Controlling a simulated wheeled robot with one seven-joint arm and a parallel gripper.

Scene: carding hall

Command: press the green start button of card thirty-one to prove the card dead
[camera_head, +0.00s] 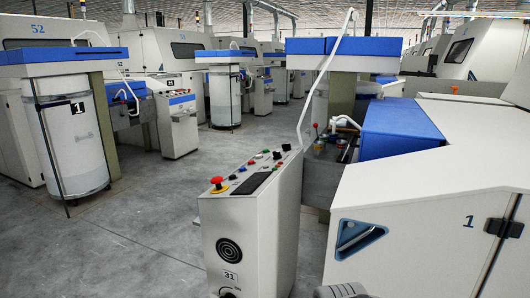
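The control box of card thirty-one (245,240) stands in the lower middle, a grey pedestal with a "31" label (230,277) low on its front. A grey rounded part shows at the bottom edge, right of the box. No gripper fingers are in view.
A white machine housing (430,215) marked "1" fills the right, close to the box. A blue cover (398,128) lies behind it. A can (75,145) marked "1" stands at left. Grey floor (130,240) is open left of the box.

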